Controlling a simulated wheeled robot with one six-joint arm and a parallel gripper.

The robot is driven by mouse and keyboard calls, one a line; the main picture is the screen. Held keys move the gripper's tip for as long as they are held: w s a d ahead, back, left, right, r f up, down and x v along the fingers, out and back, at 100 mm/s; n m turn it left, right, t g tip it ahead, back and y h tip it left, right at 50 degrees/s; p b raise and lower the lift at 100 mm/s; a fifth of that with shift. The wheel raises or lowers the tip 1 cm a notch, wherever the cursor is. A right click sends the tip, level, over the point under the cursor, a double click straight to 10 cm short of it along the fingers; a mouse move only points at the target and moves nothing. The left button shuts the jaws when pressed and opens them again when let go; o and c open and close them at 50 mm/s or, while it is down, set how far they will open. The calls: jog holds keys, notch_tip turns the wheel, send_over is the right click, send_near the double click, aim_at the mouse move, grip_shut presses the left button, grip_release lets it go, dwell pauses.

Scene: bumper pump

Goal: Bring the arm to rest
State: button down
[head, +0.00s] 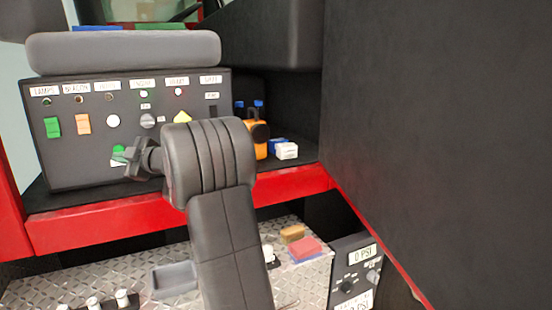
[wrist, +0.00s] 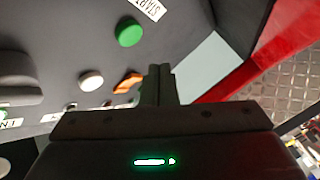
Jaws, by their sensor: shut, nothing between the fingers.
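My gripper (head: 130,160) is in front of the lower middle of the dark control panel (head: 75,160) in the head view. My arm bends up and over from the right. In the wrist view my gripper (wrist: 158,72) has its two dark fingers together, with nothing between them. The panel (wrist: 60,40) fills much of that view, with a green button (wrist: 129,32) near a START label (wrist: 150,8). The fingertips look apart from that button. Whether they touch the panel elsewhere I cannot tell.
A red ledge (head: 100,230) runs below. A dark wall (head: 430,130) closes the right side.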

jog(key=shift+s+d+b, duration=0.2)
jog(key=shift+s+d, duration=0.25)
jog(key=shift+s, duration=0.4)
jog(key=shift+s+d+b, duration=0.2)
jog(key=shift+s+d, duration=0.3)
jog(key=shift+s, duration=0.35)
jog(key=shift+s+d+b, duration=0.2)
jog(key=shift+s+d, duration=0.25)
jog(key=shift+s, duration=0.4)
